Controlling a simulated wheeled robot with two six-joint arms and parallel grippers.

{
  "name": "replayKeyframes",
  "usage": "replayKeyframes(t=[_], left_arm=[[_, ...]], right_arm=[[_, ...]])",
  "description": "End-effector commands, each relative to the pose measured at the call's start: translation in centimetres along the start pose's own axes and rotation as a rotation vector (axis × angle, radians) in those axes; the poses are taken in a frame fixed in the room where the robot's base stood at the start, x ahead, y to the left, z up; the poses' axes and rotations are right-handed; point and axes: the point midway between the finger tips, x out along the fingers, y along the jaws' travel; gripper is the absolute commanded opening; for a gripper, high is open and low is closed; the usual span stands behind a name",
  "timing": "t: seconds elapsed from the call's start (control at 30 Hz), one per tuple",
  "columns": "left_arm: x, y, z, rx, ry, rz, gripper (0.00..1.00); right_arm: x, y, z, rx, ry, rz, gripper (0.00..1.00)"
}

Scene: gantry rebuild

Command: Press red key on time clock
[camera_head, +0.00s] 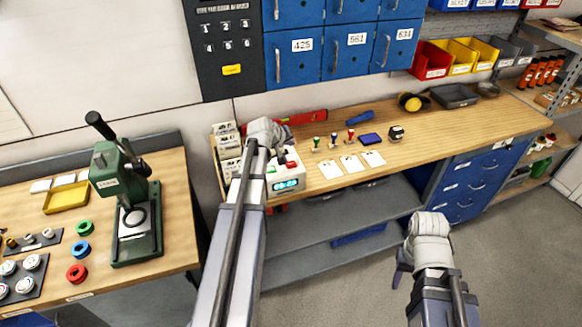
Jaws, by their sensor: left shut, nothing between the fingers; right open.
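The time clock (293,181) is a white box near the left end of the wooden bench, with a lit display that seems to read 09:26. A red key (291,165) and a green key (271,169) show on its top. My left gripper (280,143) is shut and empty at the clock's back left edge, above or beside it; its fingertips are mostly hidden by my own wrist, and I cannot tell whether they touch the clock. My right gripper (399,274) is open and empty, low in front of the bench, away from the clock.
Card racks (226,146) stand left of the clock. Stamps (333,139), white cards (331,169) and an ink pad (371,139) lie to its right. Blue lockers (349,50) hang above. A green press (117,175) stands on the left table. The bench's front right is clear.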

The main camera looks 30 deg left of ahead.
Motion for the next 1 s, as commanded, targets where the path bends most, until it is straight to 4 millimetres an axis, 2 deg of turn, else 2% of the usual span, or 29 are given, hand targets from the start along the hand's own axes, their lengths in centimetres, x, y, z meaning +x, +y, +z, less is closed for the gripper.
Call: replayKeyframes(t=[0.03,0.3,0.5,1.0], left_arm=[[0.8,-0.6,0.6,0.0,0.0,0.0,0.0],[3.4,-2.5,2.5,0.0,0.0,0.0,0.0],[4.8,-3.5,3.5,0.0,0.0,0.0,0.0],[5.0,-3.6,3.6,0.0,0.0,0.0,0.0]], right_arm=[[1.1,-0.1,-0.1,-0.001,0.0,0.0,0.5],[4.9,-0.4,-0.3,-0.008,0.0,0.002,0.5],[6.9,-0.6,-0.4,-0.008,0.0,0.002,0.5],[7.1,-0.7,-0.4,-0.007,0.0,0.002,0.5]])
